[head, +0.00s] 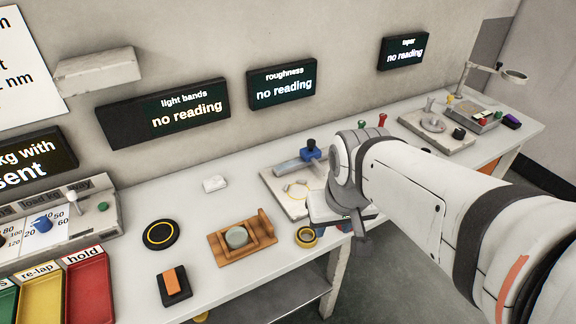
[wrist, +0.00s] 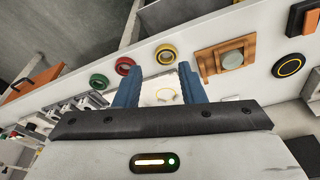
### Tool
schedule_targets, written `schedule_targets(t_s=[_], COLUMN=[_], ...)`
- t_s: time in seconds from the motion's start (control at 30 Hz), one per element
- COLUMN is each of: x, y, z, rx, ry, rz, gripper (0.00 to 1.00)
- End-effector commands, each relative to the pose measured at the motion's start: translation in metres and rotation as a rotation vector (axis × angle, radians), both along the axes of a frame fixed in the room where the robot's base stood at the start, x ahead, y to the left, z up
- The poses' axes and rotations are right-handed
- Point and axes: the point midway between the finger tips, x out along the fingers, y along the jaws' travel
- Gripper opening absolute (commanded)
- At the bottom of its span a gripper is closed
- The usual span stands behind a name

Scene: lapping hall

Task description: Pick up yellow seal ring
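The yellow seal ring (head: 307,245) lies flat near the front edge of the white bench, right of a wooden fixture. In the wrist view the yellow ring (wrist: 157,56) shows just beyond the fingertips, with its dark centre visible. My gripper (wrist: 159,69) has two blue fingers spread apart, with nothing held between them. In the head view my gripper (head: 345,229) is right of the ring and apart from it; my own arm hides most of the fingers.
A red ring (wrist: 124,60) and a green ring (wrist: 98,76) lie in line with the yellow one. The wooden fixture (head: 223,250) holds a grey disc (head: 236,238). A pale plate (head: 277,183) with a thin yellow circle lies behind. Bare bench shows around the black disc (head: 159,246).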

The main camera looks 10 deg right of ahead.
Motion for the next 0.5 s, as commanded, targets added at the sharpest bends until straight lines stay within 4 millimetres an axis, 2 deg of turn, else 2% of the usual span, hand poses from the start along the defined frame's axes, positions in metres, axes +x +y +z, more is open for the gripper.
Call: schedule_targets(t_s=[0.1,0.27,0.37,0.5], x=[0.000,0.005,0.020,0.053], y=[0.000,0.000,0.003,0.003], z=[0.000,-0.001,-0.005,-0.021], rx=[0.000,-0.001,-0.004,-0.009], ry=[0.000,0.010,0.030,0.080], rz=[0.000,0.005,0.024,0.053], gripper=[0.36,0.49,0.58,0.69])
